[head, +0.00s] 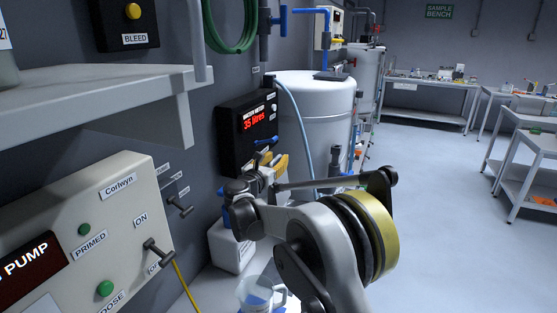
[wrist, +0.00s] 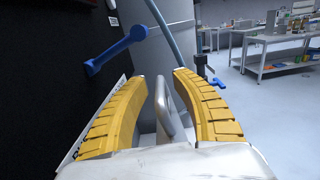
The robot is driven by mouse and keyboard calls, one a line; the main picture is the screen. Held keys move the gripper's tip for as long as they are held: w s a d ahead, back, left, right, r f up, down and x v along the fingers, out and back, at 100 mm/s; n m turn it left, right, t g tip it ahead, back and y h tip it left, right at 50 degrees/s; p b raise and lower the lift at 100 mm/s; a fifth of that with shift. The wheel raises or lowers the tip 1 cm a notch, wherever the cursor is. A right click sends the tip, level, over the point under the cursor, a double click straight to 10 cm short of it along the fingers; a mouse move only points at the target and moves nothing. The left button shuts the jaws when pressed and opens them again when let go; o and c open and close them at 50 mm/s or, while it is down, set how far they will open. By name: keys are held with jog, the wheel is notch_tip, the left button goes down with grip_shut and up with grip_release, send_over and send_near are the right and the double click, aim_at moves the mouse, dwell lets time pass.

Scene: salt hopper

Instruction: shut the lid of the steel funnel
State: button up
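I cannot make out the steel funnel or its lid for certain in either view; my arm covers much of the middle of the head view. My gripper (head: 275,160) has yellow fingers and is in front of the dark meter panel. In the wrist view my gripper (wrist: 161,80) has its fingers apart. A grey, rounded metal piece (wrist: 170,108) stands upright in the gap between them. I cannot tell whether it is part of the lid. Neither finger clearly touches it.
A water meter panel (head: 247,130) hangs on the wall. A blue lever (wrist: 120,45) sticks out ahead of the left finger. A white tank (head: 315,110) stands behind. The pump box (head: 85,230) and shelf (head: 110,100) are at left. The floor (head: 445,230) at right is clear.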

jog(key=shift+w+d, duration=0.25)
jog(key=shift+w, duration=0.4)
grip_shut()
jog(key=shift+d, duration=0.1)
